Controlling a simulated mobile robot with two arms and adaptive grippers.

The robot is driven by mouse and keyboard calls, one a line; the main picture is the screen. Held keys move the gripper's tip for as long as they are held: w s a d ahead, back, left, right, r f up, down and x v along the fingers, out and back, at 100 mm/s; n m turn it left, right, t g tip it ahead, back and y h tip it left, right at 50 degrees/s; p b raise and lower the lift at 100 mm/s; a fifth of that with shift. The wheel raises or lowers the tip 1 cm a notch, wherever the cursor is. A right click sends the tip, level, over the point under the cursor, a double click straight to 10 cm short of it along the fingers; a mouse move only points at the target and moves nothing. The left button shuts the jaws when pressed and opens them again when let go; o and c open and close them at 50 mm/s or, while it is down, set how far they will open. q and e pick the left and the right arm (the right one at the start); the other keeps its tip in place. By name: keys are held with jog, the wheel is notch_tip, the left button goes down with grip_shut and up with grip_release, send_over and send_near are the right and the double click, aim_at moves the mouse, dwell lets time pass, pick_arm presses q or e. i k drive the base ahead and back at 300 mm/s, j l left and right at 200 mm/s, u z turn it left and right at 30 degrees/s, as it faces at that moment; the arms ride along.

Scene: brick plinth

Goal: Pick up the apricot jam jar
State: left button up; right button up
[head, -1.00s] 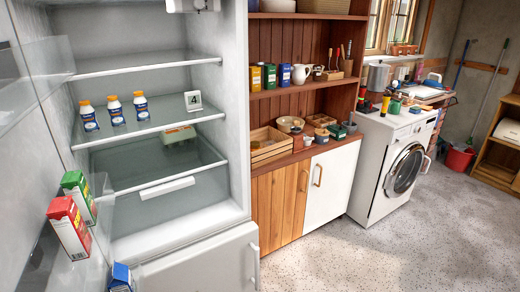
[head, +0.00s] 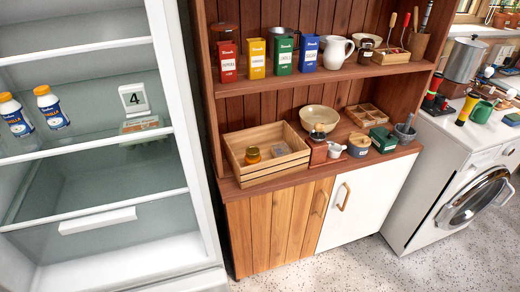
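A small amber-orange jar (head: 252,155) sits inside the open wooden crate (head: 284,172) on the hutch counter. It looks like the apricot jam jar, but I cannot read any label on it. The crate's slatted front wall is below it in the picture, and the jar's lower part is hard to make out. Neither of my grippers is in view.
The hutch counter (head: 225,188) also holds a cream bowl (head: 319,118), small pots and a divided wooden box (head: 366,115). Coloured tins and a white jug (head: 335,51) stand on the shelf above. An open fridge (head: 100,185) is at left, a washing machine (head: 450,185) at right.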

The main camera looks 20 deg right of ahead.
aim_at(252, 157)
jog(key=i+l, duration=0.2)
jog(key=l, duration=0.15)
jog(key=i+l, duration=0.15)
jog(key=l, duration=0.2)
jog(key=i+l, duration=0.2)
jog(key=l, duration=0.15)
jog(key=i+l, duration=0.15)
jog(key=l, duration=0.2)
